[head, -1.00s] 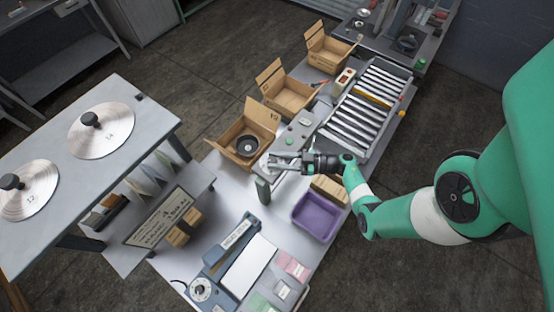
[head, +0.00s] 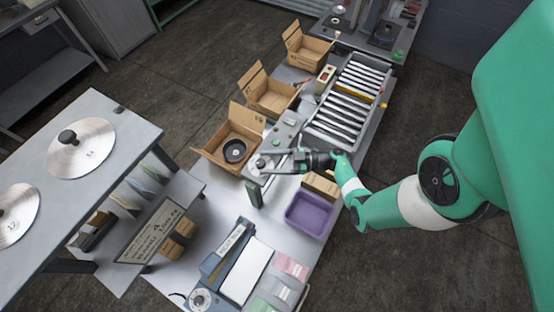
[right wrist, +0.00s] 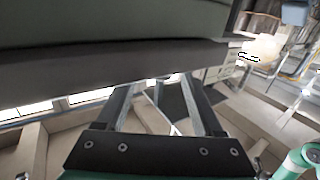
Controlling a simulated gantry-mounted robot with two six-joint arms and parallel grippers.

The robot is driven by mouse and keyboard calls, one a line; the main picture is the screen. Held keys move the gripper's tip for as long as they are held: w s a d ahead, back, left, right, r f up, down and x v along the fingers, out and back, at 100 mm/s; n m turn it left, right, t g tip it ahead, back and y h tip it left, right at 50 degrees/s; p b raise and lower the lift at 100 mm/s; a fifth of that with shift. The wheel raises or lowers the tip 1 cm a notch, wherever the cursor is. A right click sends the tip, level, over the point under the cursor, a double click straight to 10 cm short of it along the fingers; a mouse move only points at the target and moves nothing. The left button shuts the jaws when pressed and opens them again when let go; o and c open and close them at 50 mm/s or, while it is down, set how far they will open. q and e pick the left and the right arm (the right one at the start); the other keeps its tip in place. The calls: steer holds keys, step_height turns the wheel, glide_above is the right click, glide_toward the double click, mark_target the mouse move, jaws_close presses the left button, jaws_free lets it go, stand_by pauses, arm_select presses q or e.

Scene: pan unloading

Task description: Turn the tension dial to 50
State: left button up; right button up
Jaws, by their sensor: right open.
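My right gripper (head: 268,161) is over the grey panel (head: 283,131) of the machine in the middle of the bench, its fingers pointing left in the head view. A small round knob-like part (head: 260,163) shows at the fingertips, partly covered by them. I cannot tell whether they touch it, and its markings are too small to read. In the right wrist view my right gripper (right wrist: 165,92) has its two fingers apart with nothing clearly held between them. Another round white dial (head: 200,299) sits on the blue-grey device at the front of the bench. My left gripper is out of view.
An open carton (head: 219,161) holding a dark pan (head: 235,150) stands just left of the panel. A purple bin (head: 309,215) is below the right arm. A roller conveyor (head: 352,100) lies behind.

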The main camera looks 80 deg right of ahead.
steer(key=b+v, duration=0.1)
steer(key=v, duration=0.9)
steer(key=shift+s, duration=0.25)
